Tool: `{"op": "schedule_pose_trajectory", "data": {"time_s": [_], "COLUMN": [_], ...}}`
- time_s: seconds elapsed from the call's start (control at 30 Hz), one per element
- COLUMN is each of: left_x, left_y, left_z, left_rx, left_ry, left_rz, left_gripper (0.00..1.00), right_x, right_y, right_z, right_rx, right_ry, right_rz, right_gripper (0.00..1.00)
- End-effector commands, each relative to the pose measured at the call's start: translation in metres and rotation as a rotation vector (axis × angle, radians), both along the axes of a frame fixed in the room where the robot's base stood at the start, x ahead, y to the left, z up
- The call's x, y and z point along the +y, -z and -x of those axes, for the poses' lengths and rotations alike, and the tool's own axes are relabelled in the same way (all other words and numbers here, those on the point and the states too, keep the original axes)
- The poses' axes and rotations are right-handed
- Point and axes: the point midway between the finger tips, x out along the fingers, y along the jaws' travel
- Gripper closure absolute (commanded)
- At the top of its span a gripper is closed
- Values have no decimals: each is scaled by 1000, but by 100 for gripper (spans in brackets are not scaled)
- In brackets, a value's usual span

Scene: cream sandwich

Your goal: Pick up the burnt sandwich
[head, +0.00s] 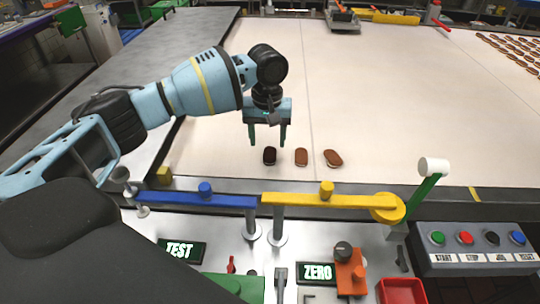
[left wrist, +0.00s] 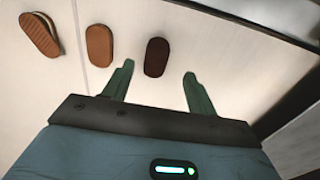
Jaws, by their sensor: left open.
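The burnt sandwich (head: 269,156) is the darkest of three oval sandwiches in a row on the cream belt. Beside it lie a brown sandwich (head: 301,157) and a tilted brown sandwich (head: 333,158) with a visible cream layer. My left gripper (head: 267,146) points down with its fingers apart, just behind the burnt sandwich. In the left wrist view the burnt sandwich (left wrist: 157,57) lies beyond the open fingertips (left wrist: 158,70), roughly between them, with nothing held. My right gripper is not in view.
A blue bar (head: 195,199) and a yellow bar (head: 330,201) run along the belt's near edge. A button panel (head: 478,250) stands at right, near a red tray (head: 401,291). Several more sandwiches (head: 515,48) lie far right. The belt around the row is clear.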

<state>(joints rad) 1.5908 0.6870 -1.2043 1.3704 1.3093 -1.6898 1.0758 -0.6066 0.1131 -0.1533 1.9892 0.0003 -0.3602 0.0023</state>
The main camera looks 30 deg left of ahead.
Motion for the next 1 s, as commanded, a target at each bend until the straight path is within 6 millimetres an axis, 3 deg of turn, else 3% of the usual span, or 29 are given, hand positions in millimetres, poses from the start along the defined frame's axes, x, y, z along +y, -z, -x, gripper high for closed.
{"op": "schedule_pose_trajectory", "data": {"time_s": [0.1,0.3,0.6,0.9,1.0], "left_x": [-3,-3,-3,-3,-3], "left_y": [21,42,45,44,44], "left_z": [-4,-5,-5,-5,-5], "left_rx": [5,3,1,1,1], "left_ry": [1,0,0,0,0], "left_rz": [-2,-1,0,0,0], "left_gripper": [43,43,43,82,90], "right_x": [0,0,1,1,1], "right_y": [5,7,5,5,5], "right_z": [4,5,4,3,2], "right_rx": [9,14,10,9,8], "right_ry": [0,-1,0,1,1], "right_rz": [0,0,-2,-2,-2], "right_gripper": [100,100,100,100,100]}}
